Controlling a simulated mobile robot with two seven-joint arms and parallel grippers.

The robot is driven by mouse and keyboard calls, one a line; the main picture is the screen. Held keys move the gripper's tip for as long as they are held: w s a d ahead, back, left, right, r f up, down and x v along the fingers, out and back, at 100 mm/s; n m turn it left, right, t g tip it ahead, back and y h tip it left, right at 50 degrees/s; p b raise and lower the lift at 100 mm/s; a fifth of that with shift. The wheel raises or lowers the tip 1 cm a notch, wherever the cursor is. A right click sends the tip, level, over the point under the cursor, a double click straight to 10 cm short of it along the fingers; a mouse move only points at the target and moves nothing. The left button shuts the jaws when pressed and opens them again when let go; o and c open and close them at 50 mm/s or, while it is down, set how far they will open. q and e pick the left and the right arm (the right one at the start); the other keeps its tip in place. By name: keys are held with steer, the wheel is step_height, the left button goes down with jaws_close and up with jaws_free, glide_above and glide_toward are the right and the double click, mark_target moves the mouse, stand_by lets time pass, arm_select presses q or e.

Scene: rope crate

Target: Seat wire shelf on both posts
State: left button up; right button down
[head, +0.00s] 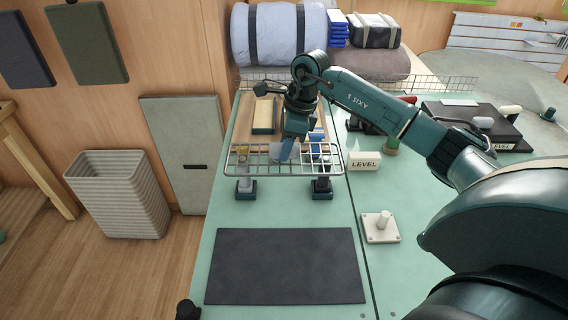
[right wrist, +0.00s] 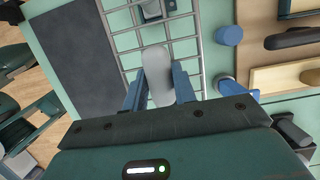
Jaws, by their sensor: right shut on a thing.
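The wire shelf (head: 283,175) is a silver grid that lies roughly level over the near part of the green bench. My right gripper (head: 286,150) is shut on its light grey grip tab, which shows between the blue fingers (right wrist: 160,88) in the right wrist view. The left post (head: 246,186) and the right post (head: 321,187) stand upright on dark square bases below the shelf's left and right parts. Their tops show behind the wires. I cannot tell whether the shelf touches them or hovers above. My left gripper is not in view.
A dark mat (head: 285,265) lies clear in front of the posts. A white block with a peg (head: 380,227) and a LEVEL sign (head: 364,161) are to the right. A wooden board with tools (head: 255,112) lies behind the shelf. A ribbed bin (head: 118,193) stands on the floor at left.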

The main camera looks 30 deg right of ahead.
arm_select(q)
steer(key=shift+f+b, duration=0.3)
steer(key=shift+b, duration=0.2)
arm_select(e)
steer(key=shift+f, duration=0.65)
steer(key=c, duration=1.1)
jaws_free()
steer(key=shift+o, duration=0.2)
steer(key=shift+d+r, duration=0.1)
steer(key=shift+r, duration=0.25)
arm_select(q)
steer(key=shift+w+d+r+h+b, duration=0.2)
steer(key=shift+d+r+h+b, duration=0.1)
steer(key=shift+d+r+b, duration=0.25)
arm_select(e)
steer(key=v, duration=1.2)
steer(key=shift+r, duration=0.2)
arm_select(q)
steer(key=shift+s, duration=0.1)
